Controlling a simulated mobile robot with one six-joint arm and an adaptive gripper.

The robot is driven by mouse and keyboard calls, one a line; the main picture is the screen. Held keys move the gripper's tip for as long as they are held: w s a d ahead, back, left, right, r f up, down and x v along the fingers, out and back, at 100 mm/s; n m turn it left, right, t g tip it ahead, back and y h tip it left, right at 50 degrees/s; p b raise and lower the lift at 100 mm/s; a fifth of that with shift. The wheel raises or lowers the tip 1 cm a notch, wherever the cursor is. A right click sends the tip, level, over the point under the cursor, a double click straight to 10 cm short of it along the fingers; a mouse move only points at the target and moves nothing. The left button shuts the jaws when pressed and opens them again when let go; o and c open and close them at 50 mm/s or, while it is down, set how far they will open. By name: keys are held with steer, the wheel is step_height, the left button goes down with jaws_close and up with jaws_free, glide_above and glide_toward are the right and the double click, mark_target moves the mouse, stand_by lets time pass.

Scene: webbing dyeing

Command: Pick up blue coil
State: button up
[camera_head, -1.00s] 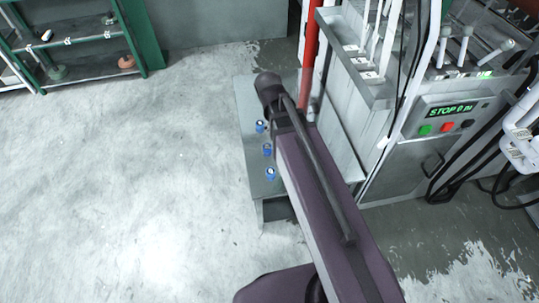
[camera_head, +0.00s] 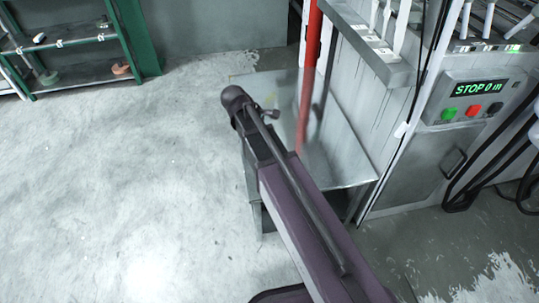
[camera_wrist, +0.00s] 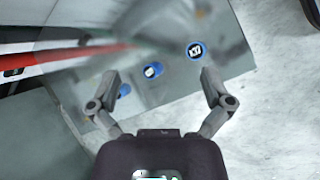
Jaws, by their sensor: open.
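The middle coil shows between the fingertips, and the upper-right coil is just beyond the right fingertip. I cannot tell the height of my gripper above them. In the head view, my arm hides the coils on the table (camera_head: 340,150).
A red pipe (camera_head: 308,80) rises beside the table and crosses the wrist view at left. A machine with a control panel (camera_head: 472,98) stands at the right. A green shelf (camera_head: 80,55) is at the upper left. The floor (camera_head: 120,170) at left is clear.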

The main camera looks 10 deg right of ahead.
steer(key=w+a+f+n+t+h+b, duration=0.1)
steer(key=w+a+f+n+b, duration=0.2)
steer(key=f+b, duration=0.3)
steer(key=w+a+f+n+t+h+b, duration=0.1)
steer(key=w+a+f+n+h+b, duration=0.1)
steer(key=f+b, duration=0.5)
steer(key=w+a+f+n+h+b, duration=0.2)
steer(key=w+a+f+n+b, duration=0.2)
steer(key=b, duration=0.8)
steer(key=shift+w+a+f+t, duration=0.1)
steer(key=shift+w+f+t, duration=0.3)
steer(key=shift+w+f, duration=0.8)
steer(key=shift+w+a+f+n+h+b, duration=0.2)
steer(key=shift+a+f+n+h+b, duration=0.35)
steer(key=shift+b, duration=0.5)
steer(key=shift+d, duration=0.1)
steer(key=shift+b+x, duration=1.6)
steer(key=shift+x, duration=2.65)
steer(key=shift+w, duration=0.15)
steer(key=shift+b+x, duration=1.05)
steer(key=shift+x, duration=1.5)
steer(key=shift+w, duration=0.15)
